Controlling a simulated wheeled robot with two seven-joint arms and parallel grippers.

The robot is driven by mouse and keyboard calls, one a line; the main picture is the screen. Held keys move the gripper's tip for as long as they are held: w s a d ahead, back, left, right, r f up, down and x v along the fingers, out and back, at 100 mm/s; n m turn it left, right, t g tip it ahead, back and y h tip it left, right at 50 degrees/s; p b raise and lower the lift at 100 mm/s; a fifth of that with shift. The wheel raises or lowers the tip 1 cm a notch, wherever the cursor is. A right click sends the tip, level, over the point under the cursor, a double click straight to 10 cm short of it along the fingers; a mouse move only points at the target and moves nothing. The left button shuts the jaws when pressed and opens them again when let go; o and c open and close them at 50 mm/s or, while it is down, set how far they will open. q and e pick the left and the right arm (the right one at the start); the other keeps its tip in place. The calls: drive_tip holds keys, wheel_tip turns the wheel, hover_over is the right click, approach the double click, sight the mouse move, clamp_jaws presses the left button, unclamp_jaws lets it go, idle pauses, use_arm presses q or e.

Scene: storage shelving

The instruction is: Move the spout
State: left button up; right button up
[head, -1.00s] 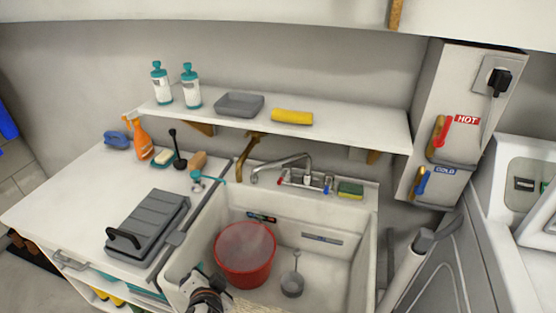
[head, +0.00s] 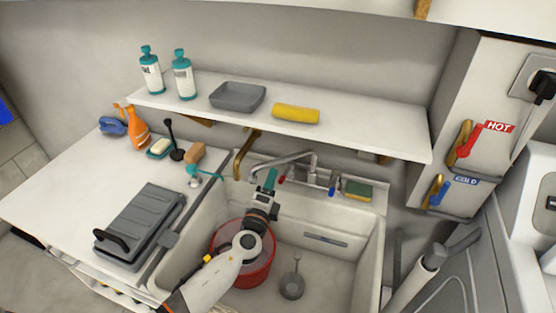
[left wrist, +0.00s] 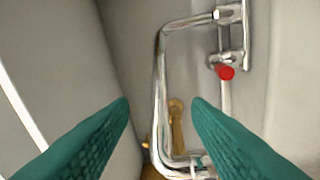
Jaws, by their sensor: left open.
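The chrome spout (head: 285,160) reaches left from the faucet at the back of the sink in the head view. In the left wrist view the spout (left wrist: 162,90) shows as a bent pipe, ahead of and between the green fingers. My left gripper (head: 270,176) is just below and in front of the spout, over the sink, and appears apart from it. In the left wrist view my left gripper (left wrist: 160,102) is open and empty. My right gripper is not in view.
A red bucket (head: 262,273) and a grey ladle-like strainer (head: 291,286) sit in the white sink (head: 335,262). A brass pipe (head: 243,155) stands left of the spout. A shelf (head: 370,122) overhangs the faucet. A green sponge (head: 357,190) lies on the sink's back ledge.

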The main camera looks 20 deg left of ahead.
sight(276, 166)
use_arm(q)
drive_tip(key=w, duration=0.6)
drive_tip(key=shift+w+a+r, duration=0.15)
drive_tip(key=shift+w+r, duration=0.05)
drive_tip(key=shift+w, duration=0.85)
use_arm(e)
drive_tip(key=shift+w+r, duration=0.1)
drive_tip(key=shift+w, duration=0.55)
use_arm(q)
drive_tip(key=shift+r, duration=0.1)
drive_tip(key=shift+c, duration=0.3)
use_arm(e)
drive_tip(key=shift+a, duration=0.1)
use_arm(q)
clamp_jaws()
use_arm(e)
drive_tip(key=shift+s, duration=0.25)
